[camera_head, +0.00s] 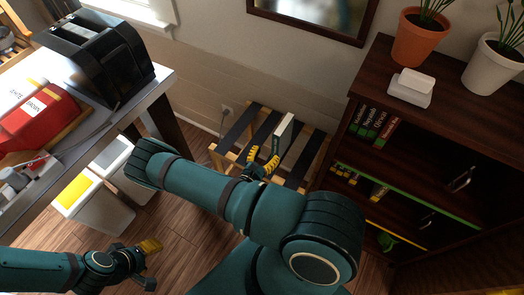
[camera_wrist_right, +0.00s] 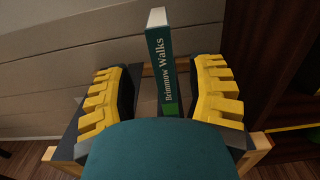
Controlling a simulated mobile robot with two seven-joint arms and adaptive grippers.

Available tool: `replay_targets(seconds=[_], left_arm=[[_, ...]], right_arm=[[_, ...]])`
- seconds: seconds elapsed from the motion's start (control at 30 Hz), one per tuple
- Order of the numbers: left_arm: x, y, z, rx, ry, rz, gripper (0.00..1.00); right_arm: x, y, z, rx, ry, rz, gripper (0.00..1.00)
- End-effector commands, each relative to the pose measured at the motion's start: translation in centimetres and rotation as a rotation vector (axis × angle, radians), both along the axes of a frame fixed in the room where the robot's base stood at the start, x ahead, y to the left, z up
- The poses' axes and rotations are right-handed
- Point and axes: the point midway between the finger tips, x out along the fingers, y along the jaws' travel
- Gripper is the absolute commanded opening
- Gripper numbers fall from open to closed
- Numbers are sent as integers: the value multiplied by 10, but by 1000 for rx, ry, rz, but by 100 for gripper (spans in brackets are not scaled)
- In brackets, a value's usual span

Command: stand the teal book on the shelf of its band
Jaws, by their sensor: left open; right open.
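The teal book (camera_wrist_right: 160,68) stands upright on a slatted wooden rack, its spine reading "Walks" with a green patch at the bottom. In the head view its pale top edge (camera_head: 285,125) shows above the rack. My right gripper (camera_head: 263,156) is open at the rack; in the wrist view its yellow-padded fingers lie on either side of the book, with gaps visible. My left gripper (camera_head: 150,265) is open and empty over the floor at lower left. The dark bookcase (camera_head: 335,125) at right has a green-banded shelf edge (camera_head: 425,197) and a lower yellow-banded one (camera_head: 392,238).
Several green books (camera_head: 373,122) stand in the bookcase's upper compartment, with smaller items on the green-banded shelf. Plant pots (camera_head: 417,42) and a white block (camera_head: 411,88) sit on top. A table (camera_head: 150,88) with a black machine and two bins (camera_head: 83,200) are at left.

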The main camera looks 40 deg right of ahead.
Motion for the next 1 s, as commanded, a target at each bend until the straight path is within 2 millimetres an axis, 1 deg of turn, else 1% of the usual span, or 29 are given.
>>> replay_targets(seconds=[0.17,0.23,0.27,0.37,0.4,0.47,0.5,0.57,0.6,0.63,0.67,0.7,0.73,0.77,0.8,0.87,0.9,1.0], left_arm=[[0,0,0,0,1,0,55],[0,0,0,0,1,0,55],[0,0,0,0,0,0,55],[0,0,0,0,0,0,55],[0,0,0,0,0,0,55],[0,0,0,0,0,0,55],[0,0,0,0,0,0,55],[0,0,0,0,0,0,55],[0,0,0,0,0,0,55],[0,0,0,0,0,0,55],[0,0,0,0,0,0,55],[0,0,0,0,0,0,55],[0,0,0,0,0,0,55],[0,0,0,0,0,0,55],[0,0,0,0,0,0,55],[0,0,0,0,0,0,55],[0,0,0,0,0,0,55],[0,0,0,0,0,0,55]], right_arm=[[-2,2,0,2,1,-4,55],[-9,1,-2,21,2,-43,55],[-15,0,-3,41,3,-79,55],[-57,3,-12,160,10,-294,55],[-81,11,-18,235,11,-418,55],[-117,33,-27,378,1,-623,55],[-137,55,-33,484,-14,-762,55],[-159,94,-38,650,-52,-958,55],[-167,122,-39,764,-87,-1078,55],[-169,144,-39,847,-121,-1161,55],[-168,165,-37,931,-159,-1240,55],[-163,192,-33,1044,-219,-1336,55],[-156,211,-29,1126,-272,-1402,55],[-146,228,-23,1205,-330,-1461,55],[-132,247,-14,1304,-413,-1528,55],[-109,266,0,1431,-543,-1604,55],[-93,274,10,1504,-633,-1639,55],[-61,282,33,1630,-831,-1686,55]])
